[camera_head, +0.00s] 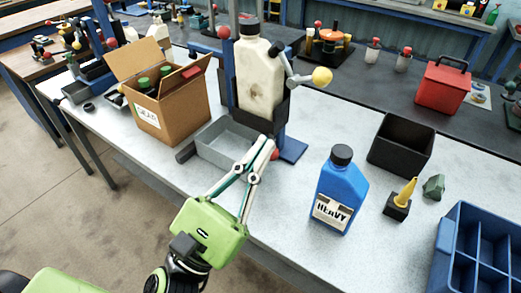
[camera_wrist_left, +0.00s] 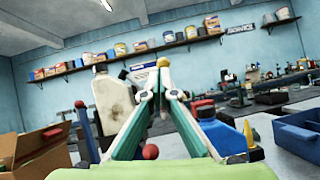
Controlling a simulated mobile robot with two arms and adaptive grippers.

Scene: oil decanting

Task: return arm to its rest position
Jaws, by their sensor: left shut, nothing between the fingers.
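My left gripper (camera_head: 266,143) reaches in from the lower left in the head view, green-bodied with slim jointed fingers. Its fingertips are together with nothing held, and they overlap the front of the decanting stand in the picture. In the left wrist view the fingers (camera_wrist_left: 162,64) converge to a closed tip. A cream jug (camera_head: 259,78) with a black cap sits in the blue stand (camera_head: 293,149), above a grey tray (camera_head: 228,144). The jug also shows left of the fingers in the wrist view (camera_wrist_left: 112,104). My right gripper is not in view.
A blue bottle labelled HEAVY (camera_head: 340,190) stands upright to the right. A black bin (camera_head: 401,145), a yellow-tipped funnel piece (camera_head: 405,192) and a blue divided crate (camera_head: 455,228) are farther right. An open cardboard box (camera_head: 171,113) with bottles stands left. The table front is clear.

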